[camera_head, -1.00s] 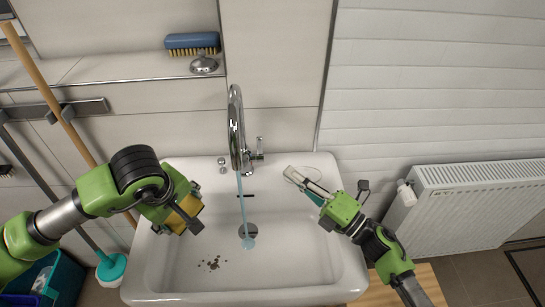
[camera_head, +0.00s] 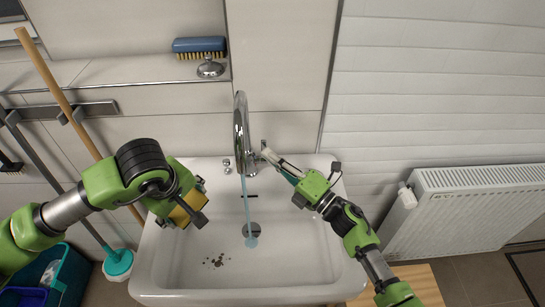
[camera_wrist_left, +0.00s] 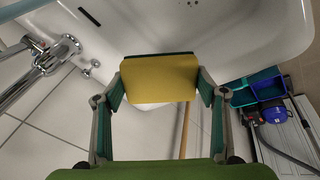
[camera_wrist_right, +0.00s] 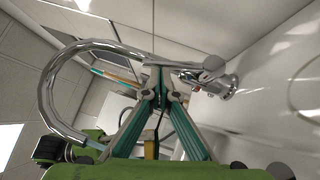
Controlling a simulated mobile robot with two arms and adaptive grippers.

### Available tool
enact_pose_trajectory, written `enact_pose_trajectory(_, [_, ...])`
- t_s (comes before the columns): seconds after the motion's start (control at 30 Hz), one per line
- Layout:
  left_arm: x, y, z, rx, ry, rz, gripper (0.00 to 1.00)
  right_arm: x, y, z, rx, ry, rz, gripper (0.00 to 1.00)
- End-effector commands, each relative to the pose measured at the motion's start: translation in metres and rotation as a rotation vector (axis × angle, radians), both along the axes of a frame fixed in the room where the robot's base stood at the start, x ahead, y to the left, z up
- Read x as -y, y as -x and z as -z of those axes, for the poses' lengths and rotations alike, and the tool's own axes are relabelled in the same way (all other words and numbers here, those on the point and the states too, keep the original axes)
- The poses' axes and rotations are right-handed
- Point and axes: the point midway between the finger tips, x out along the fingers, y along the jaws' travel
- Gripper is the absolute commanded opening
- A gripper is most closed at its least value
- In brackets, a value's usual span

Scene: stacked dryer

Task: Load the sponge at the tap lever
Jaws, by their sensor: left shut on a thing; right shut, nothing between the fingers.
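The yellow sponge (camera_head: 181,215) is in my left gripper (camera_head: 190,208), held over the left side of the sink. In the left wrist view the sponge (camera_wrist_left: 160,78) sits between both fingers. The chrome tap (camera_head: 240,128) stands at the back of the sink, and a blue water stream (camera_head: 248,205) falls from its spout. My right gripper (camera_head: 268,154) is shut and empty, its tips beside the tap lever (camera_head: 263,145). In the right wrist view the tap (camera_wrist_right: 48,92) arches behind the closed fingers (camera_wrist_right: 160,72); I cannot tell whether they touch the lever.
The white sink basin (camera_head: 300,250) has dark specks (camera_head: 214,261) left of the drain (camera_head: 251,230). A blue brush (camera_head: 199,46) lies on the ledge above. A broom handle (camera_head: 62,98) leans at the left. A radiator (camera_head: 475,205) is at the right.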

Motion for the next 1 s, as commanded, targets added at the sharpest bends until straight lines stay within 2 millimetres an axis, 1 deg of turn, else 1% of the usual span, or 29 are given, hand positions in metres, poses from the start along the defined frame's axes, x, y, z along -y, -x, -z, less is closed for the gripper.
enact_pose_trajectory(0.23, [0.000,0.000,-0.029,0.000,0.000,0.000,0.48,0.000,-0.005,-0.012,-0.076,0.002,-0.003,0.00])
enact_pose_trajectory(0.3, [0.000,0.000,-0.035,0.000,0.000,0.000,0.48,0.001,-0.011,-0.014,-0.105,0.004,0.000,0.00])
enact_pose_trajectory(0.33, [0.000,0.000,-0.025,-0.001,0.000,0.000,0.48,0.001,-0.015,-0.010,-0.103,0.005,-0.001,0.00])
enact_pose_trajectory(0.4, [0.000,0.000,-0.018,0.000,0.000,0.000,0.48,0.000,-0.020,-0.011,-0.103,0.001,-0.002,0.00])
enact_pose_trajectory(0.5, [0.000,0.000,-0.018,0.000,0.000,0.000,0.48,0.000,-0.023,-0.013,-0.105,0.001,0.000,0.00])
enact_pose_trajectory(0.8, [0.000,0.000,-0.019,0.000,0.000,0.000,0.48,0.000,-0.022,-0.014,-0.106,0.000,0.000,0.00])
enact_pose_trajectory(1.0, [0.000,0.000,-0.017,0.000,0.000,0.000,0.48,0.009,-0.023,-0.013,-0.105,0.002,0.000,0.00])
